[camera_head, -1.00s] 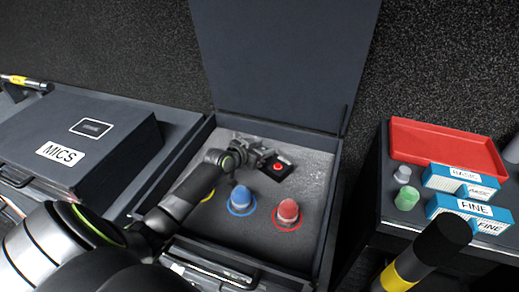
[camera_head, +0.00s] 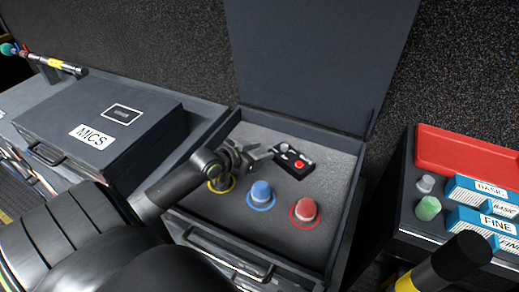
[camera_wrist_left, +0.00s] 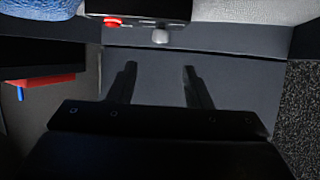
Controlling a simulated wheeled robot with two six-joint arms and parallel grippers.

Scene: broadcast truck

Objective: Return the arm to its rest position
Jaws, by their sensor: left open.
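My left gripper (camera_head: 268,152) is open and empty over the open dark case (camera_head: 352,205) in the head view. Its fingertips point at a black box with a red button (camera_head: 293,163), which lies on the grey foam; whether they touch it is hard to tell. In the left wrist view the two fingers (camera_wrist_left: 160,75) are spread with nothing between them. The black box also shows there at the top edge (camera_wrist_left: 135,22), beyond the fingertips. My right gripper is not in view.
A blue knob (camera_head: 261,193) and a red knob (camera_head: 305,210) stand in coloured rings in the case. A yellow ring (camera_head: 233,185) is partly hidden by my gripper. A MICS case (camera_head: 150,125) lies left. A red tray (camera_head: 460,152) and labelled boxes (camera_head: 490,190) stand right.

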